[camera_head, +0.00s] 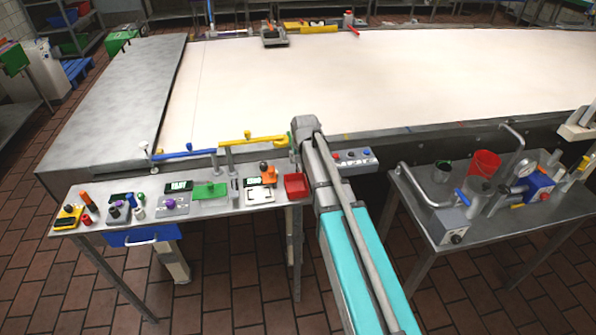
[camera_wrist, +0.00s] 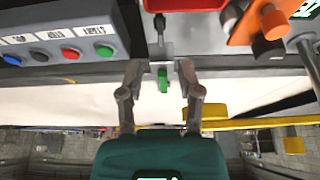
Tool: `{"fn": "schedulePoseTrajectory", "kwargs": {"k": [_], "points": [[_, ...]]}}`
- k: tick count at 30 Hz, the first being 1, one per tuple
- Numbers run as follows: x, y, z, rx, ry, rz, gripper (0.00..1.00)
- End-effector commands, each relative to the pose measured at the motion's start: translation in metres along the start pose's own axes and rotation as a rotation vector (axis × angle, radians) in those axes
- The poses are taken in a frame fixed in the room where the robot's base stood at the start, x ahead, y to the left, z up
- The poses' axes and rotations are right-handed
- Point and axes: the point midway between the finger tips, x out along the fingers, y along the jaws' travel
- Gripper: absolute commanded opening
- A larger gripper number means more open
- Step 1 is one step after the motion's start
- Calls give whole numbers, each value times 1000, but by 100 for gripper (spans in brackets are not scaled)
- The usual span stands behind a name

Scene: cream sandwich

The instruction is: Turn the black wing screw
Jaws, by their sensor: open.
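I cannot make out a black wing screw for certain in either view. In the wrist view my gripper (camera_wrist: 161,68) is open, with one finger on each side of a small green part (camera_wrist: 163,80) below a grey metal bracket (camera_wrist: 161,48). The fingers look apart from the green part, and nothing is held. In the head view my arm reaches up to the conveyor's near edge, and its own links hide the gripper.
A button box (camera_wrist: 60,45) is at the wrist view's upper left. A yellow bar (camera_head: 258,140) runs along the conveyor edge, left of my arm. A red tray (camera_head: 297,186) sits on the left table. The right table holds a red bucket (camera_head: 484,163). The pale conveyor (camera_head: 350,80) is mostly clear.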

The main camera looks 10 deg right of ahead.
Motion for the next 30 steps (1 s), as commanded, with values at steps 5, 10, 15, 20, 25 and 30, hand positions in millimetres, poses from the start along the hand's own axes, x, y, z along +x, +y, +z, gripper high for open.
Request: {"fn": "schedulePoseTrajectory", "kwargs": {"k": [5,10,15,20,25,30], "points": [[19,0,1,0,0,0,46],[33,0,1,-1,0,0,46],[48,-1,1,-1,0,0,46],[60,-1,1,-1,0,0,46],[69,-1,1,-1,0,-1,46],[74,-1,0,-1,0,-1,46]]}}
